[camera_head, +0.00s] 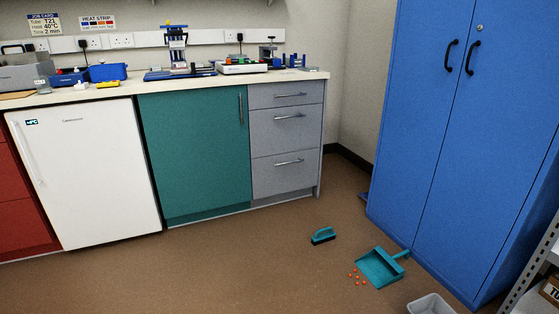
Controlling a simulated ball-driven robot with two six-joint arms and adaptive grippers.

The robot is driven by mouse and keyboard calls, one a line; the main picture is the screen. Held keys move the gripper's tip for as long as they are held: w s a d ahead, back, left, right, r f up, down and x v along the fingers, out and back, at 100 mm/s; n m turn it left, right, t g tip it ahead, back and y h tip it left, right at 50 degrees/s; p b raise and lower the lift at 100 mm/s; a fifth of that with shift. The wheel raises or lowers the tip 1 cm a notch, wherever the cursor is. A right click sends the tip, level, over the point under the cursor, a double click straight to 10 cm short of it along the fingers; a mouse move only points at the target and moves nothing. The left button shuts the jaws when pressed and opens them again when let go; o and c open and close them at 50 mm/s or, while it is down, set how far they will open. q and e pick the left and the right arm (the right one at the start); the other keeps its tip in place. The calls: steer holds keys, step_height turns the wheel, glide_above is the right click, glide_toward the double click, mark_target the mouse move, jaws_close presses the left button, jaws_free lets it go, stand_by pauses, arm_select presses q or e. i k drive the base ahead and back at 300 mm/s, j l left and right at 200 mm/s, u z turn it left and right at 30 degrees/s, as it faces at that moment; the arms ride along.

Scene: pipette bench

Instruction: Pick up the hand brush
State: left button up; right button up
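The hand brush (323,236) lies on the brown floor, in front of the grey drawer unit and left of the blue cabinet. It has a teal handle on top and dark bristles below. A teal dustpan (379,268) lies to its right and nearer to me, apart from it, with its handle pointing toward the cabinet. Neither of my grippers shows in the head view, so their states are hidden.
Several small orange bits (357,276) lie beside the dustpan. A pale grey bin (431,305) stands at the bottom edge. The blue cabinet (460,140) and a metal shelf (530,270) bound the right side. The floor (230,265) left of the brush is clear.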

mark_target(327, 236)
steer(key=i+z, duration=0.1)
steer(key=i, duration=0.65)
steer(key=i+j, duration=0.15)
steer(key=i, duration=0.6)
steer(key=i+j+z, duration=0.15)
steer(key=i, duration=0.6)
steer(key=i+j+z, duration=0.15)
steer(key=i+z, duration=0.2)
steer(key=i+j+z, duration=0.35)
steer(key=i, duration=0.15)
steer(key=i+j+z, duration=0.3)
steer(key=i+l, duration=0.05)
steer(key=i, duration=0.05)
